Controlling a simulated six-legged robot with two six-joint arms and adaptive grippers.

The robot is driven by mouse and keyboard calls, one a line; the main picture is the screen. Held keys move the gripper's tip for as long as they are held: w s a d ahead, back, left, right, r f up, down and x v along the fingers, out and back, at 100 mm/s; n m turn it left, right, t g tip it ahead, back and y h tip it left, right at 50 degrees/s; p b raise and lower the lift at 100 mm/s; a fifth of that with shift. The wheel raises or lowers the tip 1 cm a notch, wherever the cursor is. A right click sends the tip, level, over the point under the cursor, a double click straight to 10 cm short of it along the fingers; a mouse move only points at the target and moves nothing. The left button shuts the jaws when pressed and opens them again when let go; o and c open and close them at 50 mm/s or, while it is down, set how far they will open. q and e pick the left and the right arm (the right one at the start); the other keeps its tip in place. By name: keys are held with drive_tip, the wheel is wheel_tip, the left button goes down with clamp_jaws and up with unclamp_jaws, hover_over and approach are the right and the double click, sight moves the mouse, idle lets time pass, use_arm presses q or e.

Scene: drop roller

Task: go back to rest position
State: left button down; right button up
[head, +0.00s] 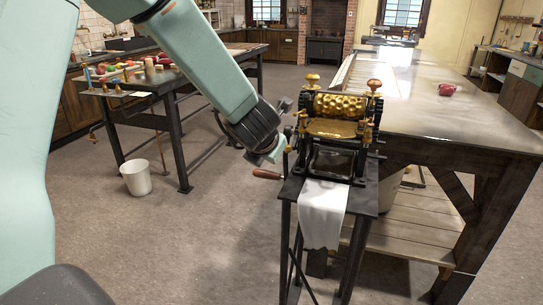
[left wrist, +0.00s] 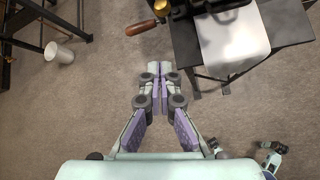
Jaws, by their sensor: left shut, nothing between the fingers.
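The drop roller machine (head: 335,128) stands on a narrow dark stand, with a gold dimpled roller (head: 340,106) on top. Its crank has a brown wooden handle (head: 267,174), which also shows in the left wrist view (left wrist: 140,28). My left arm reaches in from the left in the head view and ends beside the machine's left side. My left gripper (left wrist: 159,69) is shut and empty over bare floor, apart from the handle in the left wrist view. Its fingers are largely hidden behind the wrist in the head view.
A white sheet (head: 322,215) hangs from the stand's front. A large metal-topped table (head: 430,110) with a red item (head: 447,90) stands right of the machine. A side table (head: 165,82) with several small items and a white bucket (head: 135,178) are at left. The floor between is clear.

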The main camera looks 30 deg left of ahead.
idle(0.3)
use_arm(q)
drive_tip(key=s+d+f+m+g+h, duration=0.15)
drive_tip(key=s+f+m, duration=0.35)
drive_tip(key=m, duration=0.5)
drive_tip(key=s+d+f+m, duration=0.3)
drive_tip(key=f+m, duration=0.5)
drive_tip(key=m, duration=0.1)
drive_tip(key=s+d+f+m+g, duration=0.1)
drive_tip(key=s+d+f+m, duration=0.1)
drive_tip(key=s+f+m, duration=0.6)
drive_tip(key=s+d+f+m+g, duration=0.1)
drive_tip(key=s+f+m+g, duration=0.1)
drive_tip(key=s+f, duration=0.2)
drive_tip(key=s+d+f+m+g+h, duration=0.1)
drive_tip(key=s+d+f+m+g, duration=0.1)
drive_tip(key=s, duration=0.8)
drive_tip(key=s+d+f+m+g+b, duration=0.1)
drive_tip(key=s+f+m+g, duration=0.1)
drive_tip(key=s+f+m, duration=0.2)
drive_tip(key=s+f, duration=0.2)
drive_tip(key=s, duration=0.2)
drive_tip(key=shift+d+h, duration=0.35)
drive_tip(key=shift+d, duration=0.05)
drive_tip(key=shift+w, duration=0.15)
